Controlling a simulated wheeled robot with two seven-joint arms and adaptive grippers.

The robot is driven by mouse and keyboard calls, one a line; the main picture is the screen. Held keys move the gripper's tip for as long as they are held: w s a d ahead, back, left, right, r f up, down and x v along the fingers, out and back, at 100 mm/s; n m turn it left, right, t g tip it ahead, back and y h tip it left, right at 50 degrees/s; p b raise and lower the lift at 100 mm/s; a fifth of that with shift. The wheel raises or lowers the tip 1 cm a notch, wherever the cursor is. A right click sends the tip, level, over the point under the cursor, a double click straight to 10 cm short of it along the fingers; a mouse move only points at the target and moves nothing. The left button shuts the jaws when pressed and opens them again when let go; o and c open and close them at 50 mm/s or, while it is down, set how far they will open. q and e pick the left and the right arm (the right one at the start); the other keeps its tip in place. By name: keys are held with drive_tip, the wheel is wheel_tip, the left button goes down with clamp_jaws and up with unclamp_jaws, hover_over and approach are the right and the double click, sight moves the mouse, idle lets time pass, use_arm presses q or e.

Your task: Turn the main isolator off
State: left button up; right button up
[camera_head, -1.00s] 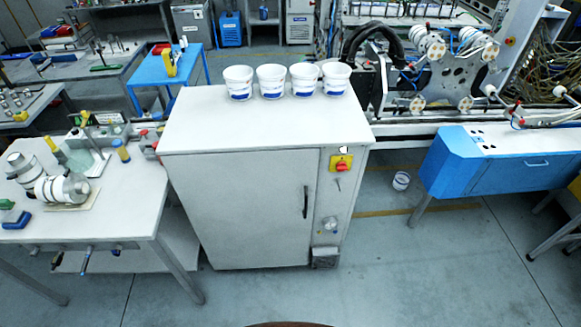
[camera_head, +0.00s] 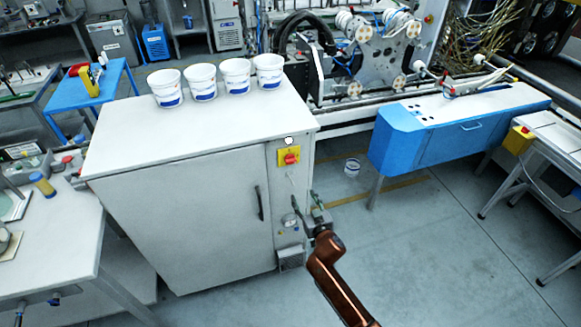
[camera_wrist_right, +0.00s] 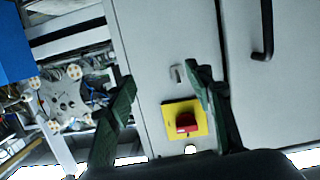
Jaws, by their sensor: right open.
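The main isolator (camera_head: 289,157) is a red rotary knob on a yellow square plate, high on the narrow right panel of the grey cabinet (camera_head: 190,205). It also shows in the right wrist view (camera_wrist_right: 186,122), lying between and beyond the fingers, nearer the right-hand finger. My right gripper (camera_head: 306,203) is in front of the panel, below the isolator and apart from it. In the right wrist view its two dark green fingers (camera_wrist_right: 160,85) are spread with nothing between them. The knob's exact pointing direction is too small to tell. My left gripper is not in view.
Several white tubs (camera_head: 203,82) stand along the back of the cabinet top. A black door handle (camera_head: 259,203) is left of the panel. A blue bench (camera_head: 440,135) stands to the right, a white table (camera_head: 60,235) to the left. The floor in front is clear.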

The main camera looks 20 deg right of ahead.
drive_tip(key=t, duration=0.2)
approach(292, 163)
drive_tip(key=w, duration=0.2)
drive_tip(key=w+b, duration=0.1)
drive_tip(key=w, duration=0.7)
drive_tip(key=shift+a+b, duration=0.1)
drive_tip(key=shift+b, duration=0.25)
drive_tip(key=shift+s, duration=0.1)
drive_tip(key=shift+c, duration=0.7)
drive_tip(key=c, duration=0.9)
drive_tip(key=shift+a, duration=0.15)
drive_tip(key=shift+c, duration=0.6)
